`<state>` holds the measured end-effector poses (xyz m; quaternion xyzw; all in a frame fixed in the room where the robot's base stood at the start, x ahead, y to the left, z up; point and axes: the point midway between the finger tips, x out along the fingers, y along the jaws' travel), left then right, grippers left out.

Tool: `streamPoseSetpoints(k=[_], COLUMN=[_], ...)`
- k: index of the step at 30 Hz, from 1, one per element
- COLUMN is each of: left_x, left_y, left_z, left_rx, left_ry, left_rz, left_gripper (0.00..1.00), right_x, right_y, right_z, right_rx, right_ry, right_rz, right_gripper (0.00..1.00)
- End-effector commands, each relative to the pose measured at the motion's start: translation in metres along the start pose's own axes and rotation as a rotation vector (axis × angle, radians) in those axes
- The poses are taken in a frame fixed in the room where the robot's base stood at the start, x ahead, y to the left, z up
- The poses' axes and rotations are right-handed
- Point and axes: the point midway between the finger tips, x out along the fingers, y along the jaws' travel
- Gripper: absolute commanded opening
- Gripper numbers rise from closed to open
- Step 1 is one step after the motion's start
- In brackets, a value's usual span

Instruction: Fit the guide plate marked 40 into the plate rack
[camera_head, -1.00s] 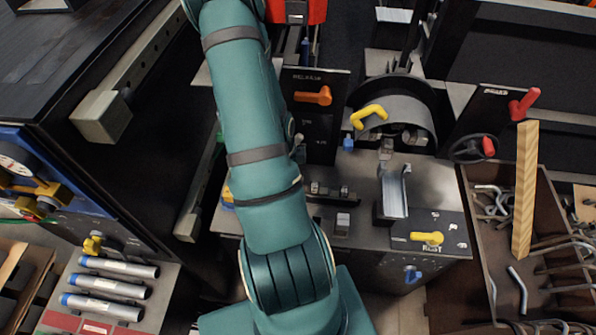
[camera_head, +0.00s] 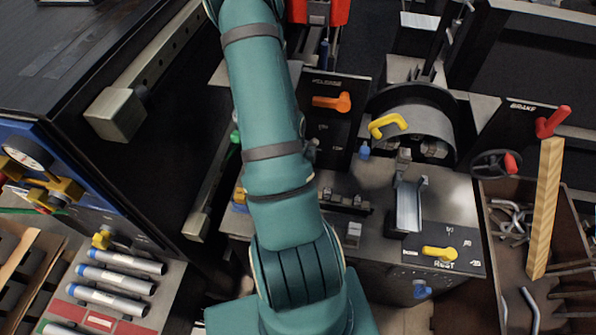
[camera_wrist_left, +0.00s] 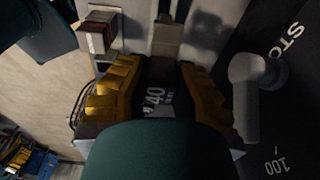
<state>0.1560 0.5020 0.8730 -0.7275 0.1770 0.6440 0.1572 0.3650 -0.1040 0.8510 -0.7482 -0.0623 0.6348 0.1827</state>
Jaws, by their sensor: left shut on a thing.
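In the left wrist view my left gripper (camera_wrist_left: 155,100), with yellow ribbed fingers, is shut on a dark guide plate marked 40 (camera_wrist_left: 153,98). The white number faces the camera. The plate's lower part is hidden behind a teal part of my arm. A metal post (camera_wrist_left: 168,38) stands just beyond the plate; I cannot tell whether they touch. In the head view my teal arm runs from the bottom to the top edge, and its gripper is out of sight. I cannot make out the plate rack for certain in either view. My right gripper is not in view.
In the wrist view a grey knob (camera_wrist_left: 258,72) on a dark panel stands close right of the gripper, and a reddish-topped block (camera_wrist_left: 97,35) at left. In the head view a yellow lever (camera_head: 388,125), an orange handle (camera_head: 332,102) and a wooden bar (camera_head: 545,208) stand right of my arm.

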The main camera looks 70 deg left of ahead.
Motion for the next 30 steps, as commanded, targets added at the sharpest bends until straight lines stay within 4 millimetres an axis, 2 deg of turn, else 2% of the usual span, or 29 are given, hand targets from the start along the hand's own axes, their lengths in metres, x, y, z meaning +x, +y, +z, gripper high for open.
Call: streamPoseSetpoints(k=[15, 30], left_x=[0.039, 0.040], left_y=[0.000, 0.000], left_z=[0.005, 0.005], left_rx=[0.001, 0.000], left_ry=[0.000, 0.000], left_rz=[-0.002, -0.002], left_gripper=[0.00, 0.00], right_x=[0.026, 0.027], right_y=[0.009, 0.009], right_z=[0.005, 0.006], right_rx=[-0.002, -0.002], right_ry=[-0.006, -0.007], right_rz=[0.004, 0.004], right_gripper=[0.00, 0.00])
